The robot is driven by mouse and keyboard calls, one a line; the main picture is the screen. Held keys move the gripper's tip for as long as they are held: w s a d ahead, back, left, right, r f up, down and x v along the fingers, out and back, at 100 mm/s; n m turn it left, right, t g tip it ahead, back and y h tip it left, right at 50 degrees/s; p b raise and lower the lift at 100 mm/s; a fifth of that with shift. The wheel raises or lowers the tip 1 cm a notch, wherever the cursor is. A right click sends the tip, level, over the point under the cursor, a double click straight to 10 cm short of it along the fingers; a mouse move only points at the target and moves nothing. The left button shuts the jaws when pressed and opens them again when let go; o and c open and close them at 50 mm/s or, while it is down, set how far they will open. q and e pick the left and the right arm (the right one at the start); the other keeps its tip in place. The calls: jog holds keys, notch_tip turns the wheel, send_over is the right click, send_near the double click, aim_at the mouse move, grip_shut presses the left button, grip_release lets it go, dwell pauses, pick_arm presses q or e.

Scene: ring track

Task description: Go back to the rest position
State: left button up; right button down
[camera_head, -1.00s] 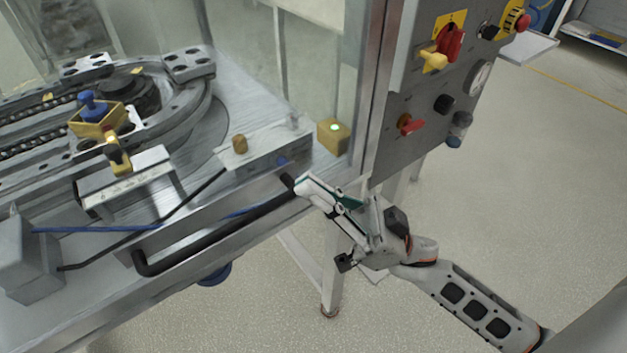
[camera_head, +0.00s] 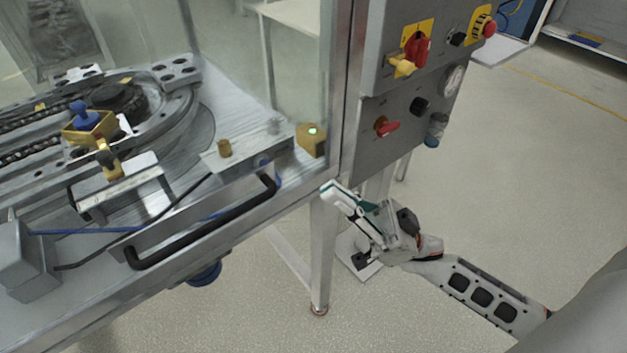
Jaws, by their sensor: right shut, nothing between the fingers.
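My right gripper (camera_head: 332,193) is in the middle of the head view, with its arm coming in from the lower right. It is shut and empty. It is to the right of the black bar handle (camera_head: 205,232) on the front of the machine table, with a clear gap between them in the picture. The gripper appears in front of the table leg and below the grey control panel. My left gripper does not show.
The ring track (camera_head: 188,103) with a yellow carrier (camera_head: 88,124) lies on the machine table at the left. The control panel (camera_head: 372,98) carries a red-and-yellow switch (camera_head: 417,50) and a red knob (camera_head: 387,127). The floor (camera_head: 520,180) at the right is clear.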

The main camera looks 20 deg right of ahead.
jog(key=shift+v, duration=1.35)
